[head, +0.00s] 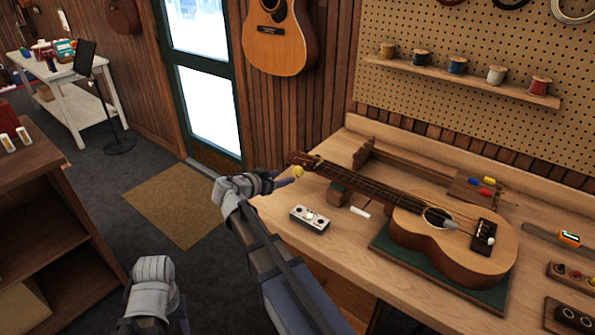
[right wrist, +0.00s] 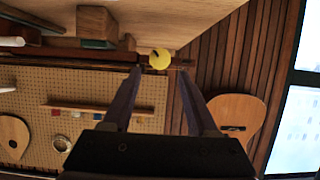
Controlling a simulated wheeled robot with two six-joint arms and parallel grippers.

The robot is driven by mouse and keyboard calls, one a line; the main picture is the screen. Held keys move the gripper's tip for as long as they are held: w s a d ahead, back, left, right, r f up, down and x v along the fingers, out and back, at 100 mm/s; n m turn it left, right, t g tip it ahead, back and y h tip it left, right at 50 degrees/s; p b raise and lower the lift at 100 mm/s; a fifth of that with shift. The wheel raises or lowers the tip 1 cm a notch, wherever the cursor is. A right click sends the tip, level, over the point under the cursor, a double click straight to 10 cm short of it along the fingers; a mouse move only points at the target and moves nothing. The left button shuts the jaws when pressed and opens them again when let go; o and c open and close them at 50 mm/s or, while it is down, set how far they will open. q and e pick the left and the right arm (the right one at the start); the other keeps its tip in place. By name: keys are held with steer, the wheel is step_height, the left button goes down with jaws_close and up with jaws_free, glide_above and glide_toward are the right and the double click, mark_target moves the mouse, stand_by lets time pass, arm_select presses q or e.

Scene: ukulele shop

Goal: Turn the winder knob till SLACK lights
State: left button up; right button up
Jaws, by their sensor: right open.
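The ukulele (head: 455,235) lies on its back on a green mat (head: 480,292), its neck pointing to the back left. A yellow knob (head: 298,171) is at its headstock (head: 307,160). My right gripper (head: 283,182) is open, its fingertips close to the knob. In the right wrist view the yellow knob (right wrist: 160,59) appears between the tips of the open right gripper (right wrist: 159,70); contact cannot be told. A small pale box (head: 309,219) with a bright spot in its middle stands on the bench; its lettering is too small to read.
A neck rest (head: 338,194) and a white stick (head: 360,212) are near the neck on the wooden bench (head: 350,245). Screwdrivers (head: 482,185) lie behind the ukulele. A tuner-like device (head: 569,238) is at the right. The floor left of the bench is open.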

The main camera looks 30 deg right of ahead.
mark_target(296, 173)
steer(key=b+x, duration=0.2)
steer(key=x, duration=0.5)
steer(key=shift+d+f+b, duration=0.2)
steer(key=shift+d+b, duration=0.1)
steer(key=shift+b, duration=0.1)
jaws_close()
